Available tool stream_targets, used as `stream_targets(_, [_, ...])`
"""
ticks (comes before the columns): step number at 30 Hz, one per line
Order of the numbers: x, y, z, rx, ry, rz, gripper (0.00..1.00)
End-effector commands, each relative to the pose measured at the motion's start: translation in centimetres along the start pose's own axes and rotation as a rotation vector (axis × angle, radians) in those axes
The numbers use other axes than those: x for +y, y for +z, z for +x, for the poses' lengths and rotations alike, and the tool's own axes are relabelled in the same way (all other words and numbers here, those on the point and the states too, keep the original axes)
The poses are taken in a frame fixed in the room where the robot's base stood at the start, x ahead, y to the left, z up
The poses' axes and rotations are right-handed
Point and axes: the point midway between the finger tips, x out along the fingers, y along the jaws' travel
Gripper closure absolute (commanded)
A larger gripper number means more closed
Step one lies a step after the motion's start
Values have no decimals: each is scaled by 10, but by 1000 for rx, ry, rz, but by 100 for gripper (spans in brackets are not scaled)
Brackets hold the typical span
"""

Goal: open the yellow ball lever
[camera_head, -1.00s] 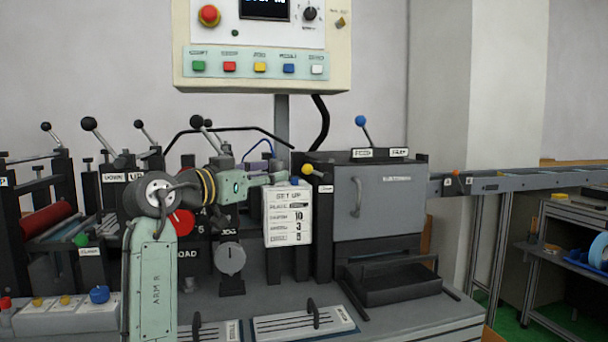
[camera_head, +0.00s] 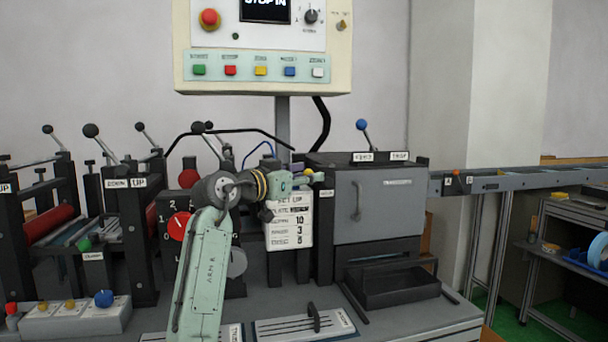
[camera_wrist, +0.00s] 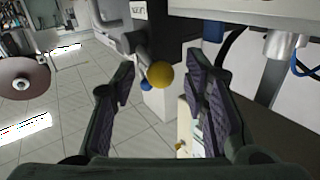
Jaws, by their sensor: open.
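The yellow ball (camera_wrist: 160,74) is the knob of a lever whose dark shaft runs up and left to a dark machine post in the wrist view. My gripper (camera_wrist: 163,84) is open, with one finger on either side of the ball in the picture. I see no contact, and the depth between the ball and the fingertips is hard to judge. In the head view the yellow ball (camera_head: 308,171) is small and partly covered by my gripper (camera_head: 316,178), in front of the post left of the grey cabinet.
The set-up card (camera_head: 288,232) hangs just below my gripper. The grey cabinet (camera_head: 385,205) with a blue ball lever (camera_head: 361,125) on top stands to the right. A control panel (camera_head: 262,50) is above. Rollers and black ball levers stand to the left.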

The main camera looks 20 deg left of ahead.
Motion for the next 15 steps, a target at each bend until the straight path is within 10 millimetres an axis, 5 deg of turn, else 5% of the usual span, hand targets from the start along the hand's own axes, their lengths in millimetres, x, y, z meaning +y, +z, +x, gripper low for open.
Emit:
stream_targets(4, [0, 0, 0, 0, 0, 0, 60])
stream_targets(15, [0, 0, -1, 0, -1, 0, 85])
